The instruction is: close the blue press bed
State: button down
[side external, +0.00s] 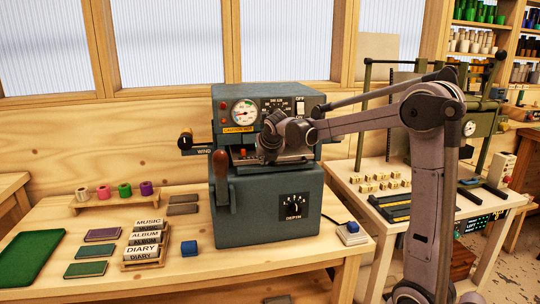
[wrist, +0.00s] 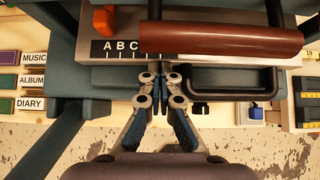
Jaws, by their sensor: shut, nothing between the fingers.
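The blue-grey press (side external: 268,205) stands on the wooden bench, with a gauge on its upper part and a depth dial on its lower front. Its bed sits in the opening between them, mostly behind my gripper in the side view. In the wrist view a pale bed plate (wrist: 95,60) carries an orange piece and a black strip lettered A B C. My gripper (wrist: 160,78) is shut and empty, with its fingertips at the bed's front edge; whether they touch it I cannot tell. A black bracket handle (wrist: 238,88) lies just right of the fingertips.
A brown lever grip (side external: 220,163) stands at the press's left front; in the wrist view a brown grip (wrist: 220,38) crosses above the bed. A blue-buttoned switch (side external: 351,232) sits right.

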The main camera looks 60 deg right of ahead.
jog(key=shift+w+d, duration=0.15)
jog(key=shift+d, duration=0.05)
jog(key=shift+s+a, duration=0.35)
jog(key=shift+a, duration=0.05)
jog(key=shift+s+a, duration=1.05)
jog(key=shift+a, duration=0.05)
jog(key=v, duration=0.9)
jog(key=s+a+f+m+y, duration=0.3)
jog(key=s+a+f+m, duration=0.3)
jog(key=a+m, duration=0.4)
jog(key=s+a+f+m+y, duration=0.3)
jog(key=s+a+f+m, duration=0.4)
jog(key=m, duration=1)
jog(key=a, duration=0.3)
jog(key=shift+a+t, duration=0.3)
jog(key=shift+t, duration=0.1)
